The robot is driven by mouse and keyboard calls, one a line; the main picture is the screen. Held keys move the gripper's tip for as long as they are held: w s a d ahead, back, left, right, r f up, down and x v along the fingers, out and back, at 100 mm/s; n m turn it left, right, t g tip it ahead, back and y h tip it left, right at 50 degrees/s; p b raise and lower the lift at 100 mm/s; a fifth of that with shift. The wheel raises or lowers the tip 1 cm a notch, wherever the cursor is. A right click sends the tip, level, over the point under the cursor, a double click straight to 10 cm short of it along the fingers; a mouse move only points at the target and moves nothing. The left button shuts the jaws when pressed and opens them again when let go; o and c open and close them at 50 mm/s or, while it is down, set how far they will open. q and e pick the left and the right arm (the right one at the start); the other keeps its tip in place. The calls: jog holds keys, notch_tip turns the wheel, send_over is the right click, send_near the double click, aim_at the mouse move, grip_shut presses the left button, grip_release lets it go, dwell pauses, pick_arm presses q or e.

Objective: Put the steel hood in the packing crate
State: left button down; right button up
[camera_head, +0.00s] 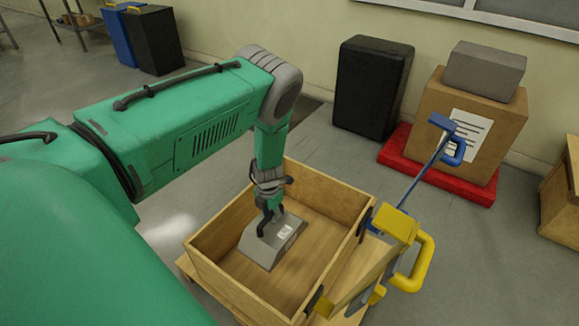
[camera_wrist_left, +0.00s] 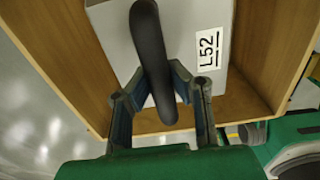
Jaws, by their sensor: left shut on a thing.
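The steel hood (camera_head: 272,243) is a grey, sloped-sided block with a white label and a dark bar handle on top. It is inside the wooden packing crate (camera_head: 232,288), towards the left. My left gripper (camera_head: 268,213) reaches down into the crate and is shut on the hood's handle. In the left wrist view, the black handle (camera_wrist_left: 152,50) lies between the fingers, above the hood's grey top (camera_wrist_left: 178,22) with its L52 label. I cannot tell if the hood touches the crate floor. My right gripper is not in view.
Behind are a black case (camera_head: 372,88) and a cardboard box (camera_head: 470,118) on a red base (camera_head: 400,155). The crate's right part is empty.

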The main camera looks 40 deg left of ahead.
aim_at(274, 233)
pick_arm(q)
jog(key=f+b, duration=0.6)
jog(key=f, duration=0.1)
jog(key=f+b, duration=0.3)
jog(key=shift+w+d+f, duration=0.1)
jog(key=shift+w+f, duration=0.2)
jog(key=shift+w, duration=0.05)
jog(key=shift+f+b, duration=0.5)
jog(key=shift+b, duration=0.1)
notch_tip(274, 233, down, 10)
jog(key=b, duration=0.4)
jog(key=shift+r, duration=0.15)
jog(key=c, duration=1.5)
grip_release()
jog(key=shift+c, duration=0.2)
